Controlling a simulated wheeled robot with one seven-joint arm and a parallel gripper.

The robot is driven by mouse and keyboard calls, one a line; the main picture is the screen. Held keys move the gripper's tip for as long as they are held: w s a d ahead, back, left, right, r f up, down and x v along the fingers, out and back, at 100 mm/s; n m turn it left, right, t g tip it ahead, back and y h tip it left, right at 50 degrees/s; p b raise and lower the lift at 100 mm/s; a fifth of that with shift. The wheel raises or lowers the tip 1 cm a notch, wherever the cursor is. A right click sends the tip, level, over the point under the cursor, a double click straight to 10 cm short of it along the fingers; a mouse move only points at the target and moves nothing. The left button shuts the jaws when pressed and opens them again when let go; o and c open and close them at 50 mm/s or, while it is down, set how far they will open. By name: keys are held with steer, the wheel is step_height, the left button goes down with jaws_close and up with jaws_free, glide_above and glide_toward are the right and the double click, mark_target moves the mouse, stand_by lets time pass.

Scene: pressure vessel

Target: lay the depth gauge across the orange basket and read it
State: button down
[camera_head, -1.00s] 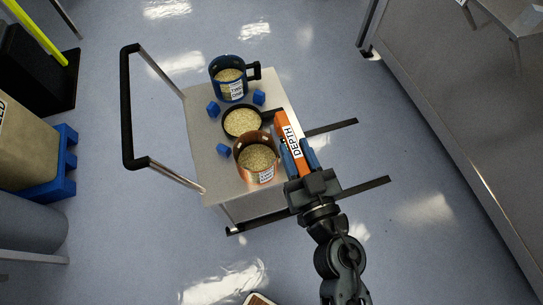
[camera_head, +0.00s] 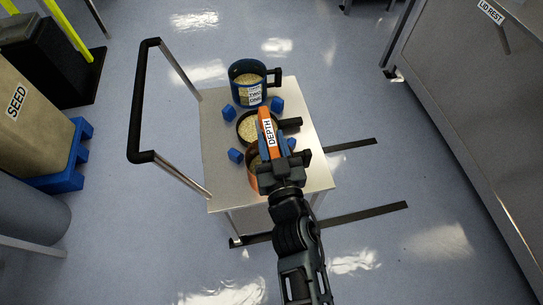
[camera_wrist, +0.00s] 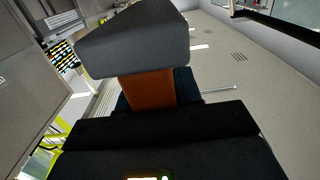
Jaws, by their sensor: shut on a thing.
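My gripper (camera_head: 276,155) is shut on the depth gauge (camera_head: 267,128), an orange bar with a white DEPTH label. In the head view the gauge points away from me, above the cart's containers. An orange-copper container (camera_head: 252,165), which seems to be the orange basket, stands on the cart. It is largely hidden under my gripper and the gauge. In the wrist view the orange gauge (camera_wrist: 148,90) shows between the dark jaws. I cannot tell the gap between gauge and basket, and no gauge reading is legible.
The pale cart top (camera_head: 310,170) also holds a black pan of grain (camera_head: 247,130), a dark blue labelled mug (camera_head: 248,92) and several blue cubes (camera_head: 236,155). A black-gripped handle (camera_head: 136,110) rises at left. The cart's right side is clear.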

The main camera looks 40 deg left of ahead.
steer(key=shift+a+f+b, duration=0.1)
steer(key=shift+f+b, duration=1.8)
steer(key=shift+f, duration=0.15)
steer(key=shift+r, duration=0.1)
steer(key=c, duration=0.8)
jaws_free()
